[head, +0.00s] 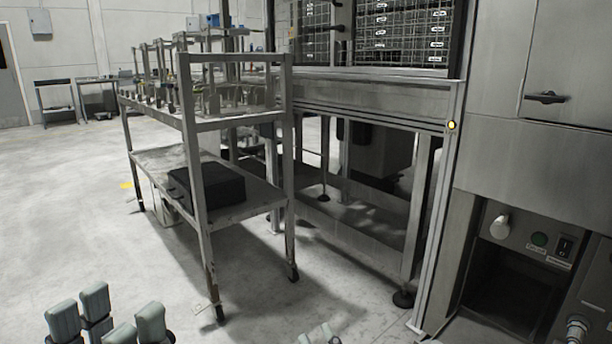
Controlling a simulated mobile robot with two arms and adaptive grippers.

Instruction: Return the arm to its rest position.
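My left gripper (107,318) shows at the bottom left edge, with grey-green finger pads pointing up. A gap shows between its finger pads and nothing is between them, so it is open and empty. It is over the floor in front of the metal cart, apart from it in the picture. Only the tips of my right gripper (320,336) show at the bottom edge, right of centre. The rest of it is cut off, so I cannot tell whether it is open or shut.
A metal shelf cart (240,122) with a black box (207,186) on its lower shelf stands ahead. The washer's frame (436,220) and a control panel (540,240) stand at the right. Open floor (60,220) lies at the left.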

